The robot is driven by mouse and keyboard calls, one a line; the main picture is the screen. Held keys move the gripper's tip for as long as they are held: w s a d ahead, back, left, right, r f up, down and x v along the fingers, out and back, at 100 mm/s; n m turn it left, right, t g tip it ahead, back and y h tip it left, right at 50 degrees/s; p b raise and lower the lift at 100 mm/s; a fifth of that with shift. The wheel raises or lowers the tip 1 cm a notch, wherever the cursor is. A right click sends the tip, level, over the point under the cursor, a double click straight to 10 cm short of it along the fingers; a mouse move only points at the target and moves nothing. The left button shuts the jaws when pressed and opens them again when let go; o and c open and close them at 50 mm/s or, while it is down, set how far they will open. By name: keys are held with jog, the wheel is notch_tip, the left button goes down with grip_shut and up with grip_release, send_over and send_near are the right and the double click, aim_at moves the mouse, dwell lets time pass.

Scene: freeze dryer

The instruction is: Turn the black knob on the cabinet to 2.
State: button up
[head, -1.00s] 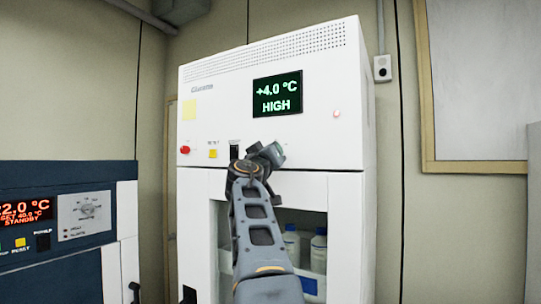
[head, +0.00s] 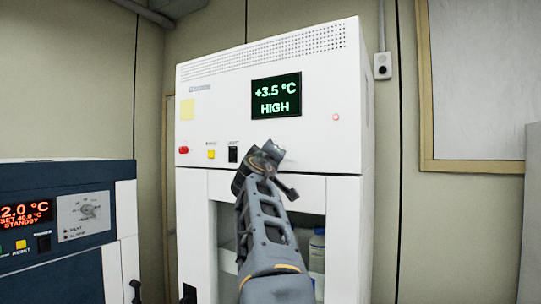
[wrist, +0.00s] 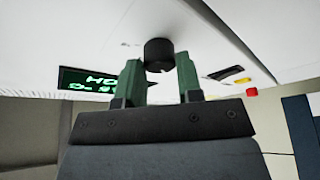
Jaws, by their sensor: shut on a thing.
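The white cabinet (head: 215,120) stands ahead with a dark display (head: 276,96) reading "+3.5 °C HIGH" in green. In the wrist view the black knob (wrist: 158,52) sticks out from the white front panel between the green fingers of my gripper (wrist: 159,68). My gripper is shut on the knob, one finger on each side. A small notch shows at the knob's near edge; I cannot read any numbers around it. In the head view my wrist (head: 262,160) is in front of the panel below the display and hides the knob and fingertips.
A red button (head: 183,150), a yellow button (head: 211,154) and a black switch (head: 233,155) sit on the panel left of my wrist. Below is a recess with a bottle (head: 317,250). A blue and white unit (head: 60,175) stands at the left.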

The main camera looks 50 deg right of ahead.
jog(key=o, duration=0.9)
jog(key=shift+b+v, duration=3.65)
jog(key=shift+v, duration=3.3)
